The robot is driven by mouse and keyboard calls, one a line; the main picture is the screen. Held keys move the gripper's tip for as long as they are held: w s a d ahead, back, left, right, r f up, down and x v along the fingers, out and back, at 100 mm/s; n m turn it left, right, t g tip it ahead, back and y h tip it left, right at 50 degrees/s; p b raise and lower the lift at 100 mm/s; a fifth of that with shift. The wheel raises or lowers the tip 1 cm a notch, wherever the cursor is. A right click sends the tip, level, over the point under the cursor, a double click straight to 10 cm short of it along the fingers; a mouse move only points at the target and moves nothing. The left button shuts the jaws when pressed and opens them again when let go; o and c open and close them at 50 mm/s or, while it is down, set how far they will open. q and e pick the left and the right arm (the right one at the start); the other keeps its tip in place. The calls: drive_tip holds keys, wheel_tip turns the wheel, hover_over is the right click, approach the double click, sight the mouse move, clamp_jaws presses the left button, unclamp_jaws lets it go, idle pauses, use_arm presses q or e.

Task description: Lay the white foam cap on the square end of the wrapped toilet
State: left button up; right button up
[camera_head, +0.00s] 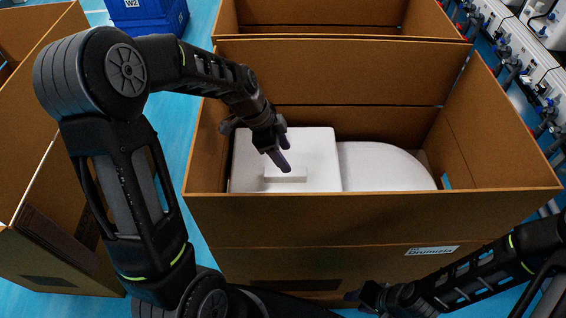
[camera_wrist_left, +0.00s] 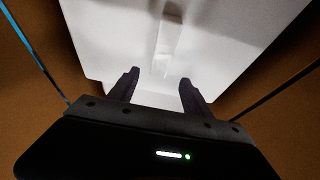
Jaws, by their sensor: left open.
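The white foam cap (camera_head: 311,150) lies flat over the left, square end of the wrapped toilet (camera_head: 385,165) inside an open cardboard box. The toilet's rounded white end shows to the right of the cap. A raised white bar (camera_head: 286,174) is on the cap's top. My left gripper (camera_head: 279,158) is over the cap, pointing down, with its fingers apart and empty. In the left wrist view the fingers (camera_wrist_left: 159,88) are spread near the cap's edge, and the bar (camera_wrist_left: 167,45) lies beyond them. My right gripper (camera_head: 368,296) is low in front of the box; its fingers are unclear.
The cardboard box (camera_head: 320,222) has tall walls around the toilet. Another open box (camera_head: 340,20) stands behind and one (camera_head: 25,190) at the left. A blue crate (camera_head: 150,15) is at the back left. Equipment lines the right edge.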

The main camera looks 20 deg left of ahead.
use_arm(q)
wheel_tip(320, 180, up, 3)
drive_tip(key=shift+f, duration=0.1)
drive_tip(key=shift+s, duration=0.1)
idle(0.5)
